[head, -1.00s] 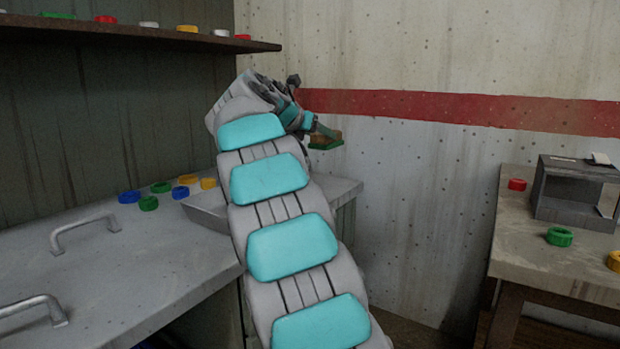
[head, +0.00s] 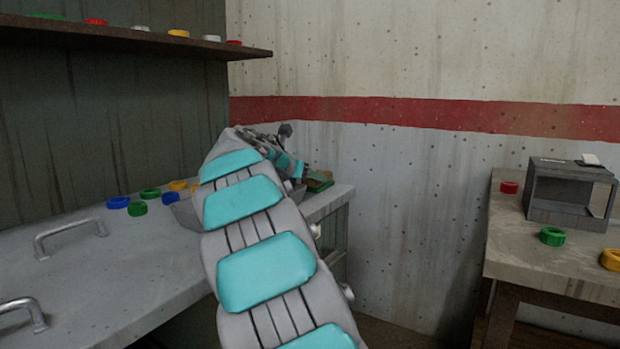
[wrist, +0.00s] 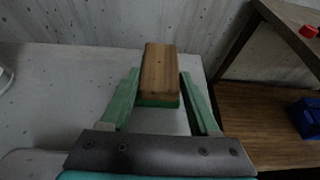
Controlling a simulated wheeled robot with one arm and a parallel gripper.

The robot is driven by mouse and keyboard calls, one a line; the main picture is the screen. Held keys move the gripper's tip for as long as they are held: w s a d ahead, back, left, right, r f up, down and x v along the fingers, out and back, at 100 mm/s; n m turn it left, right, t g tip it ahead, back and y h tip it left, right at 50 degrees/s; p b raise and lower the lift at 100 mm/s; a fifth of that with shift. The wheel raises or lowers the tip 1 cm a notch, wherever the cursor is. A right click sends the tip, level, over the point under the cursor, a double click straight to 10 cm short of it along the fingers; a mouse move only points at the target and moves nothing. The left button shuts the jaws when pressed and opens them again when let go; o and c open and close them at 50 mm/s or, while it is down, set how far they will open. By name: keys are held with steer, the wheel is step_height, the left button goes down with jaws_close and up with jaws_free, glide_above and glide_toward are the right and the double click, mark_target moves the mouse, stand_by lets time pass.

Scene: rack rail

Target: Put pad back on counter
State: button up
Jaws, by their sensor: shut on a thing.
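The pad (wrist: 160,72) is a wooden block with a green underside. In the wrist view it sits between the green fingertips of my gripper (wrist: 160,84), which is shut on it. In the head view the pad (head: 319,181) shows at the end of my arm, near the far right end of the grey counter (head: 90,265). In the wrist view the counter (wrist: 55,95) lies beneath and left of the pad. I cannot tell whether the pad touches it. My arm hides part of the counter and most of my gripper in the head view.
Several coloured rings and a grey tray (head: 186,215) are on the counter, left of my arm. Metal handles (head: 70,236) stand along its front. A shelf (head: 150,40) hangs above. A side table (head: 540,265) at right holds a dark open box (head: 570,212) and rings.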

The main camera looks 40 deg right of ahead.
steer(key=o, duration=1.4)
steer(key=shift+f, duration=0.1)
steer(key=shift+s+a+r, duration=0.1)
steer(key=shift+a+r, duration=0.1)
steer(key=shift+r, duration=0.1)
steer(key=v, duration=1.1)
steer(key=shift+s+a, duration=0.1)
steer(key=shift+a, duration=0.1)
